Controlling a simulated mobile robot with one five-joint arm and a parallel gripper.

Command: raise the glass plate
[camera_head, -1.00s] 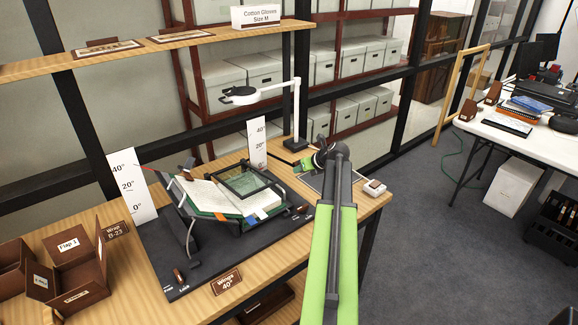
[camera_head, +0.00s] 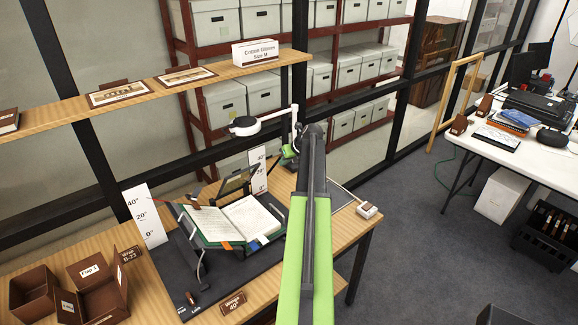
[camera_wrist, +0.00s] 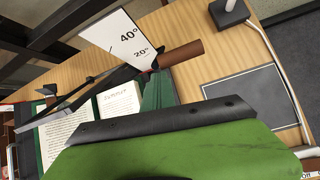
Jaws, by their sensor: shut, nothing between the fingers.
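The glass plate (camera_head: 236,184) is a dark-framed pane, now standing steeply tilted at the back of the open book (camera_head: 245,217) in the head view. Its dark frame (camera_wrist: 62,112) shows nearly edge-on in the wrist view, with a brown cylindrical handle (camera_wrist: 181,54) near its right end. The book lies with both pages bare on the black cradle. My gripper (camera_head: 290,151) is at the right of the plate, partly hidden behind my green arm. It is shut and empty. In the wrist view its green and black body fills the bottom, and contact with the handle cannot be seen.
A white angle scale (camera_head: 259,170) stands behind the plate, another (camera_head: 146,215) at the left. A lamp (camera_head: 246,126) hangs above. A flat grey mat (camera_wrist: 252,98) lies right of the book. Brown boxes (camera_head: 92,290) sit at front left. A shelf (camera_head: 130,98) runs overhead.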

